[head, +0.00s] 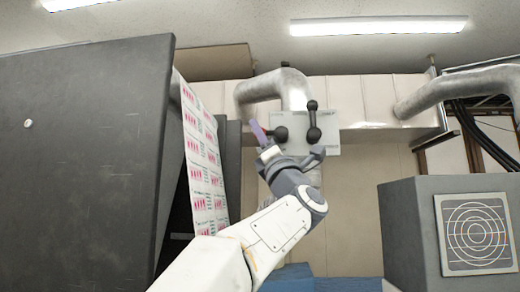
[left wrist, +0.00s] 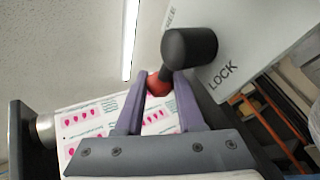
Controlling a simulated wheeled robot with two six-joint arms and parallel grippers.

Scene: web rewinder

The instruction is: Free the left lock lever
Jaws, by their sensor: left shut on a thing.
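The left lock lever (head: 281,134) is on a pale plate (head: 332,145), its black round part showing just right of my left gripper (head: 262,136). In the left wrist view, a black rounded part of the lever (left wrist: 190,47) stands in front of the plate, which reads LOCK. My left gripper's purple fingers (left wrist: 159,84) are shut on a red part beside that black part. How the red part joins the lever is partly hidden. A second black lever (head: 313,120) stands upright on the plate, to the right. My right gripper is not in view.
A large dark panel (head: 85,140) fills the left, with a printed web (head: 203,160) hanging beside it. Silver pipes (head: 290,88) run behind and above the plate. A grey box with a round grille (head: 475,233) stands at the lower right.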

